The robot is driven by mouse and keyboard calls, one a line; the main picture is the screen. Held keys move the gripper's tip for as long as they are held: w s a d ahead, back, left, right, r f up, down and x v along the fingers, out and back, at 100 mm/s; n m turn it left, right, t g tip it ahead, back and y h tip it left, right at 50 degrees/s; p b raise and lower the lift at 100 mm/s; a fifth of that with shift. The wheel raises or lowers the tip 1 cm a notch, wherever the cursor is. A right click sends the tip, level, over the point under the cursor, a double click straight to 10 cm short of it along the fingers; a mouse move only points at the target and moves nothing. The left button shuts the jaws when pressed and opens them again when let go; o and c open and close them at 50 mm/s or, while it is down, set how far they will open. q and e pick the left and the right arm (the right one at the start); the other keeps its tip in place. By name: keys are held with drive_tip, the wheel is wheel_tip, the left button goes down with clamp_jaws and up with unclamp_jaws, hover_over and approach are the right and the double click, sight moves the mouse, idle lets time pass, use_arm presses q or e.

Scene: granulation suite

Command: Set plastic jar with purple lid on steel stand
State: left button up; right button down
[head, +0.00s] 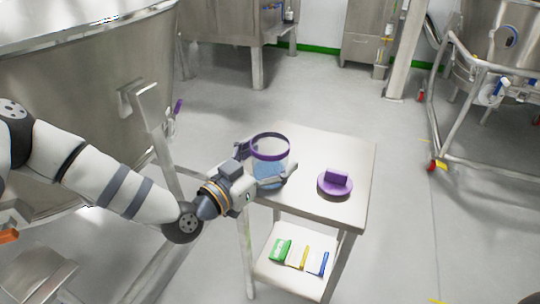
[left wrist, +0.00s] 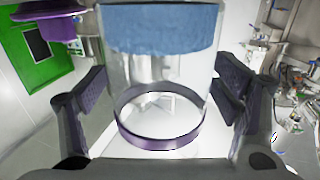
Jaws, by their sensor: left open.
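The clear plastic jar (head: 270,166) has a purple rim and blue contents in its lower part. It appears to stand upright near the left edge of a small steel stand (head: 317,147). A purple disc with a raised grip (head: 336,184), looking like a lid, lies apart on the stand to the right. My left gripper (head: 265,164) is open, its two fingers on either side of the jar. In the left wrist view the jar (left wrist: 160,72) appears upside down between the spread fingers (left wrist: 160,95), with gaps beside it. My right gripper is not in view.
The stand's lower shelf (head: 284,272) holds green, yellow and blue packets. A large steel vessel (head: 90,85) is close on the left. A tubular frame (head: 440,120) stands at the right. The floor behind the stand is clear.

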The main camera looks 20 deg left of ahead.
use_arm(q)
drive_tip(key=shift+s+a+r, duration=0.15)
drive_tip(key=shift+s+r, duration=0.05)
drive_tip(key=shift+s, duration=0.1)
drive_tip(key=p+v, duration=0.1)
drive_tip(key=v, duration=1)
drive_tip(key=shift+s, duration=0.2)
